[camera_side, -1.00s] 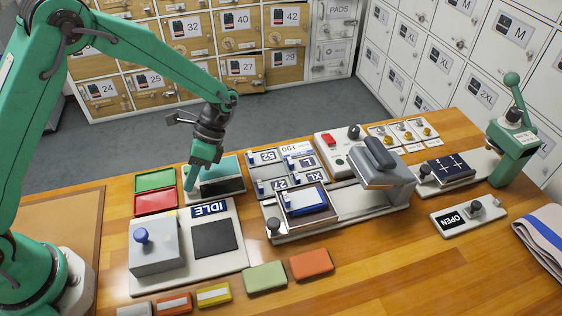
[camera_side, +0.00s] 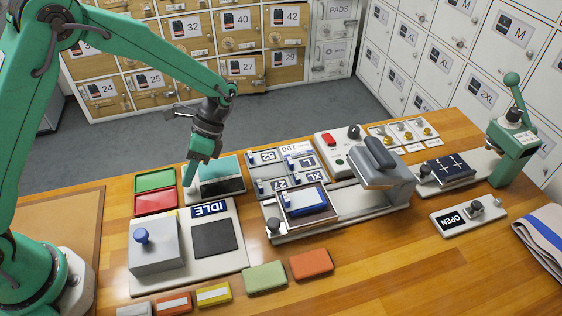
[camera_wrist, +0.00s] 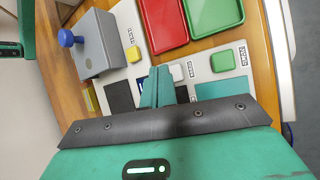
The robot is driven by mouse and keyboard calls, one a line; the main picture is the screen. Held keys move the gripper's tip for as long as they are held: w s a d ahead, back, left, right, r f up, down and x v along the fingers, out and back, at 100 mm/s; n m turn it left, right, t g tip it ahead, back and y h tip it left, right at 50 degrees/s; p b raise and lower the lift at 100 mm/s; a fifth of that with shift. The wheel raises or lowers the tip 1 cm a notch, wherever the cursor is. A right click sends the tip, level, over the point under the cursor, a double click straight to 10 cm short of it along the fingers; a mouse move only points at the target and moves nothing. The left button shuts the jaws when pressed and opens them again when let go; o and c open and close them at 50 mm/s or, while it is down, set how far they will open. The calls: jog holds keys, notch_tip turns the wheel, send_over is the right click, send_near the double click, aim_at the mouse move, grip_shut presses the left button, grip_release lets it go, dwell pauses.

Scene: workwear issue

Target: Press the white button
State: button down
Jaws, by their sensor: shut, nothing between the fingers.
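A small white button (camera_wrist: 178,72) shows in the wrist view beside my fingertips, partly covered by them. It sits on a pale plate (camera_wrist: 205,72) between a yellow button (camera_wrist: 133,54) and a green button (camera_wrist: 222,61). My gripper (camera_wrist: 160,72) is shut and empty, its two green fingers pressed together. In the side view my gripper (camera_side: 189,183) points down at the left end of the device with a teal pad (camera_side: 222,167) and dark panel. There the fingers hide the white button. Whether the fingertips touch it I cannot tell.
Green (camera_side: 155,181) and red (camera_side: 155,203) trays lie just left of my gripper. In front stand a grey box with a blue knob (camera_side: 141,236) and a board marked IDLE (camera_side: 209,209). A grey press (camera_side: 380,165) stands to the right. Open wood lies at the front right.

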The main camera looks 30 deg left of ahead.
jog(key=shift+r, duration=0.15)
jog(key=shift+r, duration=2.4)
jog(key=r, duration=0.1)
notch_tip(320, 180, up, 10)
jog(key=f+n+t+h, duration=0.1)
jog(key=n+t+h, duration=0.1)
jog(key=n+t, duration=0.3)
send_over(192, 186)
jog(key=s+a, duration=0.4)
jog(key=s+a+r+n+t, duration=0.4)
jog(key=s+r+n+t, duration=0.2)
jog(key=s+t, duration=0.1)
jog(key=shift+s+a+r+t, duration=0.2)
jog(key=shift+s+t, duration=0.2)
jog(key=shift+s, duration=0.4)
